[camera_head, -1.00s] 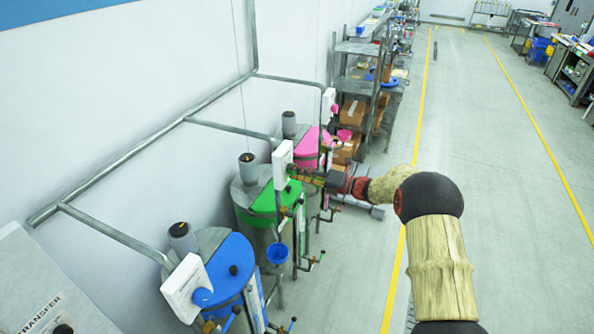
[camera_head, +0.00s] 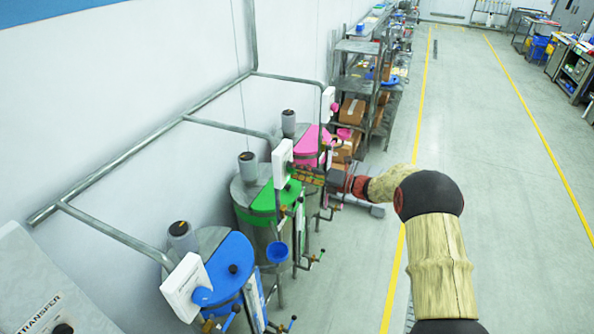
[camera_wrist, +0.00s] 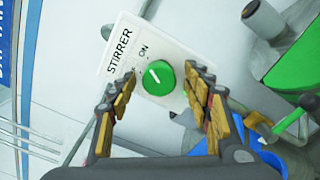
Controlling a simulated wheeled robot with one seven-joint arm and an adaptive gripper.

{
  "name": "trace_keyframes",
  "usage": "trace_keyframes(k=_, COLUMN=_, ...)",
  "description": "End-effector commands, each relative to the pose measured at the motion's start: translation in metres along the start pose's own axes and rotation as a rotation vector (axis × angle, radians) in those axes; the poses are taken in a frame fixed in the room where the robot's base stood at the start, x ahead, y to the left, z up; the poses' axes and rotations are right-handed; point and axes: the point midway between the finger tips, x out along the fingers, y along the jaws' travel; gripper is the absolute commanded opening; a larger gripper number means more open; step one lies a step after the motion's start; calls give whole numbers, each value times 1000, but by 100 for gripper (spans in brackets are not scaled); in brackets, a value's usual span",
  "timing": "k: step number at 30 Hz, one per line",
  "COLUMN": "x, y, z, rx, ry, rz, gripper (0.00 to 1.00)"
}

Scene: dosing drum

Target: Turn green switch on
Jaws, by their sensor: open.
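The green switch is a round green knob (camera_wrist: 158,77) with a short white pointer line, on a white box (camera_wrist: 178,52) labelled STIRRER. The word ON is printed just above and left of the knob. My gripper (camera_wrist: 167,76) is open, with one finger on each side of the knob; I cannot tell whether they touch it. In the head view the white switch box (camera_head: 282,163) is above the green-lidded drum (camera_head: 264,204), and my gripper (camera_head: 298,174) is right at its front face, hiding the knob.
A blue-lidded drum (camera_head: 230,268) with its white switch box (camera_head: 186,287) stands nearer, and a pink-lidded drum (camera_head: 308,147) stands farther along the wall. Pipes (camera_head: 115,235) run along the wall. The floor (camera_head: 480,130) to the right is clear.

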Motion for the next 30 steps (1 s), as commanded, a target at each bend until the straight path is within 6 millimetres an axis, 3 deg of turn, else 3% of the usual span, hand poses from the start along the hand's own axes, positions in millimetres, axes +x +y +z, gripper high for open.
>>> trace_keyframes(k=5, x=-15, y=0, z=1, rx=0, ry=-1, rz=-1, gripper=50)
trace_keyframes(k=18, x=-98, y=-1, z=1, rx=1, ry=-3, rz=-2, gripper=50)
trace_keyframes(k=24, x=-117, y=-1, z=1, rx=0, ry=-1, rz=-1, gripper=50)
trace_keyframes(k=30, x=-120, y=-1, z=0, rx=0, ry=0, rz=0, gripper=50)
